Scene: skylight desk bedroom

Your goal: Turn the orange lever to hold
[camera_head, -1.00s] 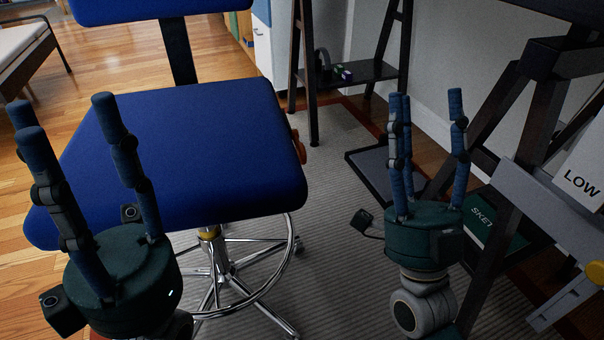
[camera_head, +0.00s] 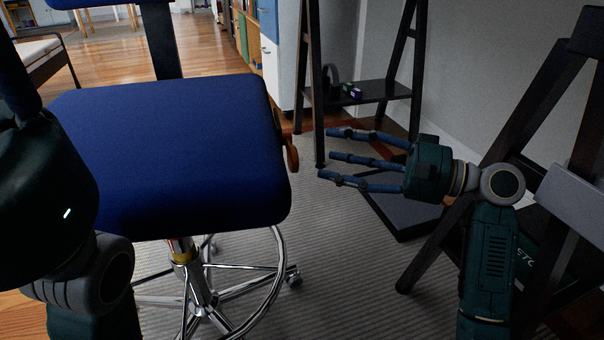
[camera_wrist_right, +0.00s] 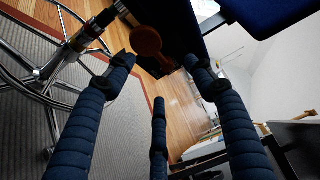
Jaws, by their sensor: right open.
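The orange lever (camera_head: 291,152) sticks out from the right edge of the blue chair seat (camera_head: 170,150). In the right wrist view its round orange paddle (camera_wrist_right: 147,41) shows under the seat, beyond the fingertips and between the outer fingers. My right gripper (camera_head: 326,154) is open and empty, its fingers pointing left toward the lever, with a gap between them. No marking for hold is readable on the chair. My left gripper (camera_head: 42,175) is at the left edge, in front of the seat's left side; its fingertips are out of frame.
The chair stands on a chrome wheeled base (camera_head: 200,290) on a grey rug. A dark trestle with a low shelf (camera_head: 368,90) is behind my right gripper. Another dark trestle (camera_head: 535,110) is at the right.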

